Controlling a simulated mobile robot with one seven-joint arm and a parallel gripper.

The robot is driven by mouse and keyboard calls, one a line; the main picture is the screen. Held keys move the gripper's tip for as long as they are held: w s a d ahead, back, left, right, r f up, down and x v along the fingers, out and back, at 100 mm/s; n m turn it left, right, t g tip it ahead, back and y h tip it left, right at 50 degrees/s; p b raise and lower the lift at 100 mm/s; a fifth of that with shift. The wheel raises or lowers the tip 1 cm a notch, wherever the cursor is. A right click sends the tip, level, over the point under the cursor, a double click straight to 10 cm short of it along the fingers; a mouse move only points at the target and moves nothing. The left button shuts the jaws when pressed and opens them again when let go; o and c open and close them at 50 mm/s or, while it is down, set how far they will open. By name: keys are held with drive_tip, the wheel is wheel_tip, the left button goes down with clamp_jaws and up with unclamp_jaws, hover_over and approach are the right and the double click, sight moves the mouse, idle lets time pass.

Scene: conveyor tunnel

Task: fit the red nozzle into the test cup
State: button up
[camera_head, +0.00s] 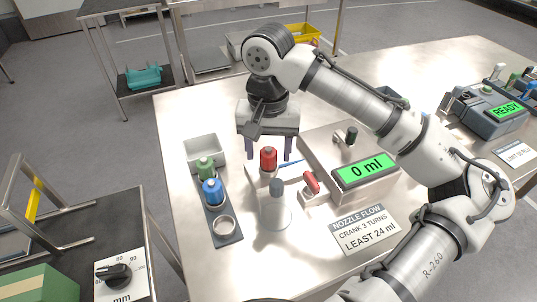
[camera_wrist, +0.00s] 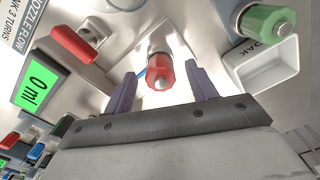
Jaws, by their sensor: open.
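The red nozzle (camera_head: 268,158) stands upright on a pale support at the left side of the metal test unit. It also shows in the wrist view (camera_wrist: 160,73), between the two fingers and apart from both. My gripper (camera_head: 268,155) is open above and around it, fingers pointing down; its fingertips also show in the wrist view (camera_wrist: 162,82). A clear vessel with a grey top (camera_head: 275,211) stands in front of the nozzle. I cannot tell whether this is the test cup. The unit's display (camera_head: 366,170) reads 0 ml.
A dark rack (camera_head: 228,240) at left holds a green nozzle (camera_head: 206,167), a blue nozzle (camera_head: 213,192) and an empty ring (camera_head: 224,226). A white bin (camera_head: 204,149) stands behind it. A red crank handle (camera_head: 311,183) and a sign (camera_head: 360,230) are to the right.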

sight(268, 149)
wheel_tip(268, 149, up, 12)
drive_tip(key=shift+f, duration=0.25)
drive_tip(key=shift+a+f, duration=0.1)
idle(0.6)
